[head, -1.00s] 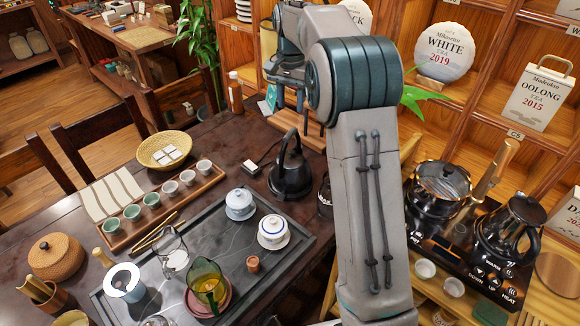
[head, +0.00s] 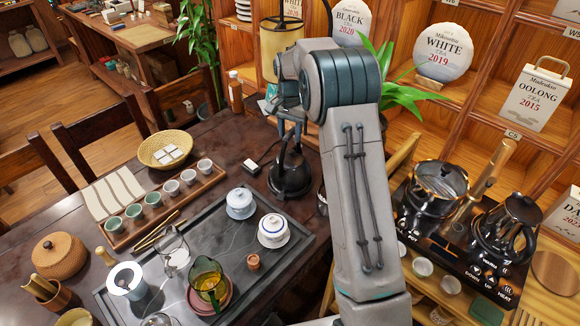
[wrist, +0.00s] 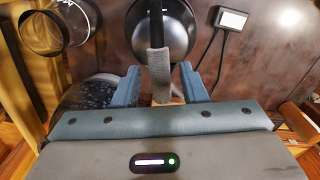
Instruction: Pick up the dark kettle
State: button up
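The dark kettle (head: 290,182) stands upright on the dark wooden table, just behind the tea tray, with its tall arched handle on top. In the wrist view the kettle's round black body (wrist: 180,32) is at the top, and its grey handle grip (wrist: 158,73) runs down between my two blue fingers. My gripper (wrist: 159,82) is open, one finger on each side of the handle, with gaps showing on both sides. In the head view my gripper (head: 290,132) is at the top of the kettle's handle, partly hidden by my arm.
A slate tea tray (head: 215,240) with lidded cups and a green glass pitcher (head: 208,280) lies in front. A small black-edged device (head: 250,165) with a cable is left of the kettle. Another dark kettle (head: 505,232) and a pot (head: 437,185) stand on a hot plate at right.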

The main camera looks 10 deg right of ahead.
aim_at(290, 158)
jog(key=shift+f, duration=1.4)
grip_shut()
jog(key=shift+w, duration=0.1)
jog(key=shift+r, duration=0.1)
